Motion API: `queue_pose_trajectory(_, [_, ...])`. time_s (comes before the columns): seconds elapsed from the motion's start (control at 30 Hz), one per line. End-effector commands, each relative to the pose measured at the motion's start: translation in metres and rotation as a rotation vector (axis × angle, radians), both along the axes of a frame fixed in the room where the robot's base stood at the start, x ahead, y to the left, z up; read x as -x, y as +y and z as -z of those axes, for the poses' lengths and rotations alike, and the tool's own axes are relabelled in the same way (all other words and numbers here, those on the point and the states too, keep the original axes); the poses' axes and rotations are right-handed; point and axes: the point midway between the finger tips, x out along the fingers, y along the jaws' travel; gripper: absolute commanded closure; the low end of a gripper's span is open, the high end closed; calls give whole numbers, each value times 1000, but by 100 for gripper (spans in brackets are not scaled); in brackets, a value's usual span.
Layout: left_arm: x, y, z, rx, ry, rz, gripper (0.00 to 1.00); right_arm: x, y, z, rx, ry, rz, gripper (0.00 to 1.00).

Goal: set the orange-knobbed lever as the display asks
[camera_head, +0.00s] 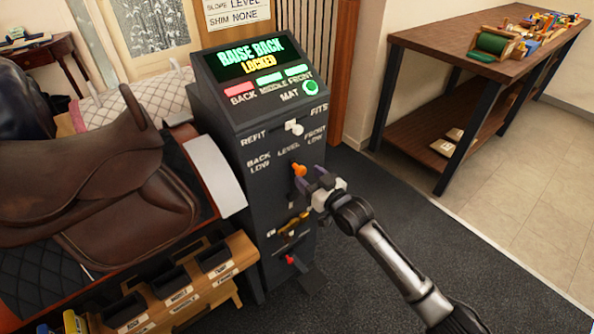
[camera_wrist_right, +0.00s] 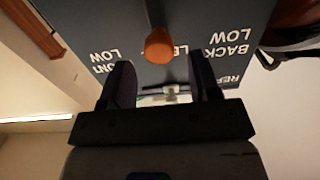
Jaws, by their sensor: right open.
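The orange-knobbed lever (camera_head: 299,170) is on the front of a dark console, below the LEVEL label, with BACK LOW on its left and FRONT LOW on its right. The display (camera_head: 249,57) reads RAISE BACK, LOCKED. Below it the BACK lamp is red; MIDDLE, FRONT and the round MAT lamp are green. My right gripper (camera_head: 317,184) is open just right of and below the knob. In the right wrist view the orange knob (camera_wrist_right: 159,45) lies beyond the open fingertips, roughly centred between them, with nothing gripped. My left gripper is not in view.
A white-knobbed lever (camera_head: 294,127), marked REFIT and FITS, sits above the orange one. A yellowish handle (camera_head: 291,224) and a red knob (camera_head: 291,260) sit lower. A brown saddle (camera_head: 100,185) stands left of the console. A wooden table (camera_head: 450,45) is at right; carpet between is clear.

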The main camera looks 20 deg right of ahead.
Motion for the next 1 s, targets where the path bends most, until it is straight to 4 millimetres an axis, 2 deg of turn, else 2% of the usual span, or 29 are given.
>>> queue_pose_trajectory(0.03, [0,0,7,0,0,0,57,-9,3,2,-1,-2,0,44])
queue_pose_trajectory(0.2, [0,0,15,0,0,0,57,-32,11,1,0,-1,0,44])
queue_pose_trajectory(0.4, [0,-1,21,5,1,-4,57,-49,17,1,0,-1,0,44])
queue_pose_trajectory(0.87, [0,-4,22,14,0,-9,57,-55,19,0,0,0,0,44])
queue_pose_trajectory(1.0, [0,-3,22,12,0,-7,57,-55,19,0,0,1,0,55])
